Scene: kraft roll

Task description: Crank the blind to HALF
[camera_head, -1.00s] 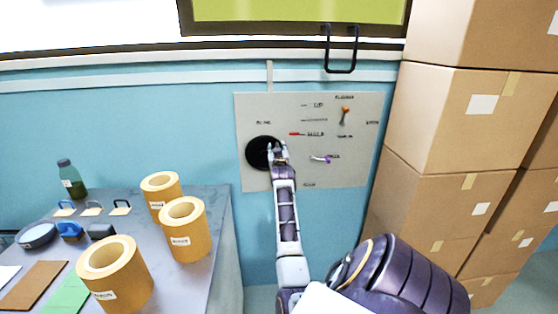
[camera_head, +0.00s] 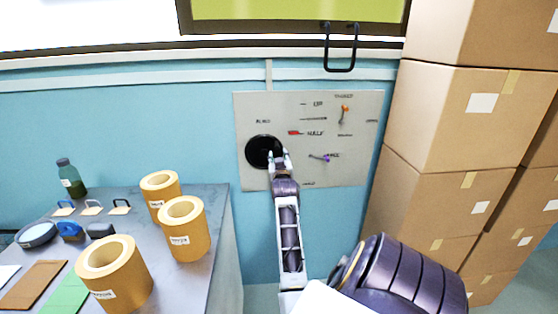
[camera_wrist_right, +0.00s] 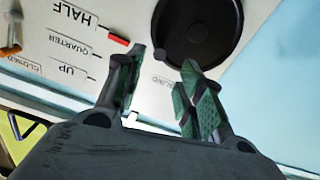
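The grey panel (camera_head: 358,170) on the blue wall carries the round black crank disc (camera_head: 262,152). The yellow-green blind (camera_head: 300,10) fills the visible window part. My right gripper (camera_head: 279,155) is open in front of the disc's right edge, with bare panel visible between its fingers. My left gripper is out of view.
Stacked cardboard boxes (camera_head: 440,200) stand close on the right. A table (camera_head: 222,215) at left holds paper rolls (camera_head: 185,230) and a bottle (camera_head: 70,178). A black handle (camera_head: 341,69) hangs above.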

